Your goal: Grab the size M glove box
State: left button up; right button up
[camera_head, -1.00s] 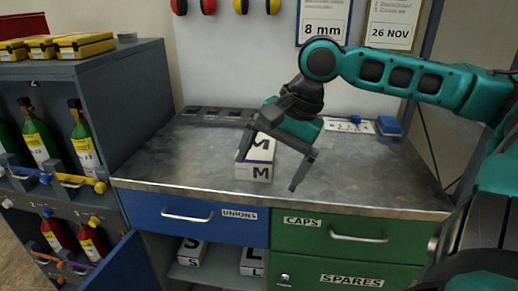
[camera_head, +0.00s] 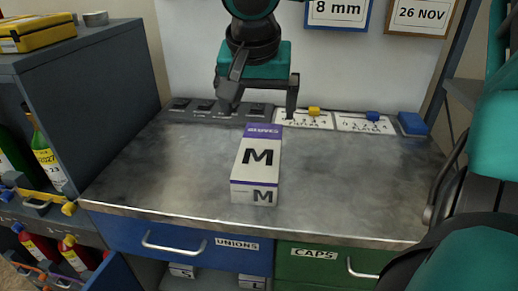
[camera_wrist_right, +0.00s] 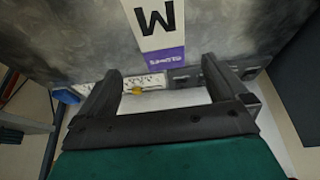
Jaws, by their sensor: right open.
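The size M glove box (camera_head: 258,160) is white with a purple band and black M letters. It lies on the metal worktop (camera_head: 340,190), near the middle and close to the front edge. My right gripper (camera_head: 260,100) is open and empty, above the worktop beyond the far end of the box in the picture, apart from it. In the right wrist view, the two spread fingers (camera_wrist_right: 160,78) point toward the purple "gloves" end of the box (camera_wrist_right: 158,25), with nothing between them. My left gripper is out of view.
Filter cards (camera_head: 305,119) and a blue block (camera_head: 411,124) lie along the worktop's back. A bottle cabinet (camera_head: 110,85) stands left. Blue and green drawers (camera_head: 180,242) are below. Boxes marked S (camera_head: 182,271) and L (camera_head: 253,283) sit on the lower shelf. The worktop around the M box is clear.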

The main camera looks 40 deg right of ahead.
jog(key=b, duration=0.2)
send_over(260, 148)
jog(key=s, duration=0.1)
jog(key=f, duration=0.4)
jog(key=a+f, duration=0.1)
jog(key=f, duration=0.2)
jog(key=shift+a+b+x, duration=0.1)
jog(key=shift+b+x, duration=0.1)
jog(key=shift+x, duration=1.15)
jog(key=shift+a+b+x, duration=0.15)
jog(key=shift+x, duration=1.2)
jog(key=shift+s, duration=0.1)
jog(key=c, duration=1)
